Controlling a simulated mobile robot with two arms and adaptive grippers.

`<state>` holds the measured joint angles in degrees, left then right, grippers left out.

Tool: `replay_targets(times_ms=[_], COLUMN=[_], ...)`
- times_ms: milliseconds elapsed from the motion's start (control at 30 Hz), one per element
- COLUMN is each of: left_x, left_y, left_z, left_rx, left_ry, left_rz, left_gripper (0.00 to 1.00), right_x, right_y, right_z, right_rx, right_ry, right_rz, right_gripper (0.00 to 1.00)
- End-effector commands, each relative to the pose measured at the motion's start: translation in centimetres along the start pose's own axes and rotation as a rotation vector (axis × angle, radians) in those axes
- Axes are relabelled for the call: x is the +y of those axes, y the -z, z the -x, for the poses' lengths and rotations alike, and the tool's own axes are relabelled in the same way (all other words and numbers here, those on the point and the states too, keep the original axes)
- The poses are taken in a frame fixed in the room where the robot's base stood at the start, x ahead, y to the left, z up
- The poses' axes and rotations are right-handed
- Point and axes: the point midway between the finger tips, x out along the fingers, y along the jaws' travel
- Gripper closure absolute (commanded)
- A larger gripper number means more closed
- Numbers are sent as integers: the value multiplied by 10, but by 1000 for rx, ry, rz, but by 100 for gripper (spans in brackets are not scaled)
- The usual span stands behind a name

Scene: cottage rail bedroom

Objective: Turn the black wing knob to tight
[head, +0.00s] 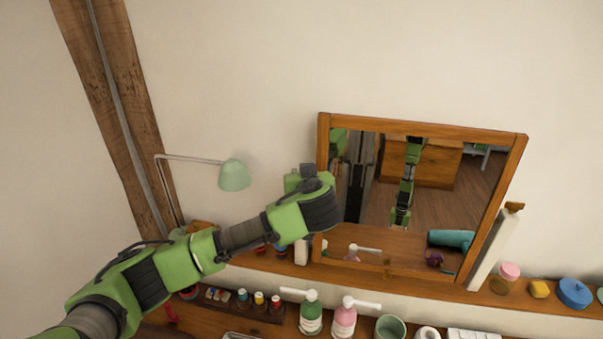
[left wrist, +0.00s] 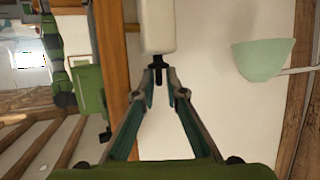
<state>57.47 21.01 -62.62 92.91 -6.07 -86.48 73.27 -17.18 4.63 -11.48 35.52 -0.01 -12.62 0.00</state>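The black wing knob (left wrist: 158,63) shows in the left wrist view at the lower end of a pale post (left wrist: 158,25), beside the wooden mirror frame (left wrist: 111,45). My left gripper (left wrist: 160,78) has its fingers drawn narrowly in on both sides of the knob. Thin gaps seem to remain between the fingers and the knob's thin black part, so it looks slightly open around it. In the head view my left wrist covers the knob at the left side of the tilting mirror (head: 422,124). My right gripper is not in view.
A pale green lamp (head: 234,175) stands left of the mirror. The shelf below holds a green pump bottle (head: 311,315), a pink pump bottle (head: 343,320), a green cup (head: 390,328) and small paint bottles.

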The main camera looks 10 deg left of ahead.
Motion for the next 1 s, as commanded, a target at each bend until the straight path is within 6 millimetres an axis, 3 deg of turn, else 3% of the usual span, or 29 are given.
replay_targets(times_ms=[100,167,667,1000], left_x=[0,0,0,-1], left_y=[0,0,0,-4], left_z=[0,0,0,-1], left_rx=[0,1,0,-2], left_ry=[0,0,-8,-101], left_rz=[0,0,-2,-37], left_gripper=[88,100,100,100], right_x=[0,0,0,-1], right_y=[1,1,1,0], right_z=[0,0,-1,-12], right_rx=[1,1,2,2], right_ry=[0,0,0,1], right_rz=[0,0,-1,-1], right_gripper=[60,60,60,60])
